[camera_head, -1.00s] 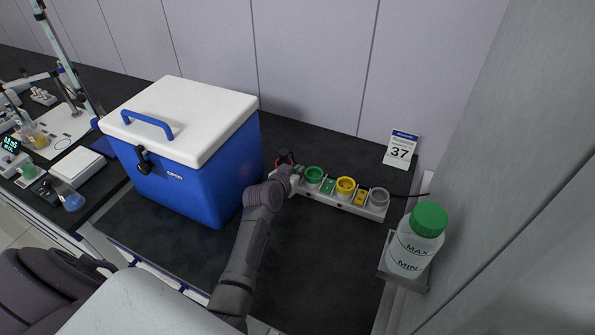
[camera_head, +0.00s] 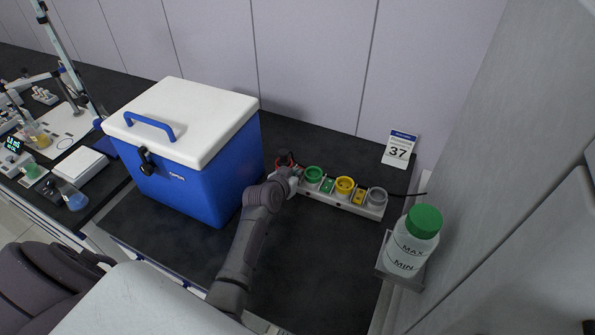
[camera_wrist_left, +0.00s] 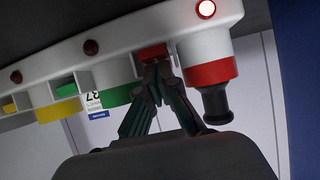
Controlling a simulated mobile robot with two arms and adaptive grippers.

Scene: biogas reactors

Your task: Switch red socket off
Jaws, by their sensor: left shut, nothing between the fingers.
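A white power strip (camera_head: 327,197) with colored sockets and switches lies on the dark bench. Its red socket (camera_head: 281,162) is mostly hidden behind my left arm in the head view. In the left wrist view the strip appears upside down; the red socket (camera_wrist_left: 211,72) has a dark plug (camera_wrist_left: 217,106) in it. The lamp (camera_wrist_left: 206,9) by it glows red. The red switch (camera_wrist_left: 152,52) sits beside it. My left gripper (camera_wrist_left: 156,68) is shut and empty, its tips at the red switch; whether they touch cannot be told. My right gripper is out of view.
A blue cooler box (camera_head: 195,170) with white lid stands left of my left arm. A green-capped bottle (camera_head: 412,243) is at the right by the wall. A calendar sign (camera_head: 399,149) stands behind the strip.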

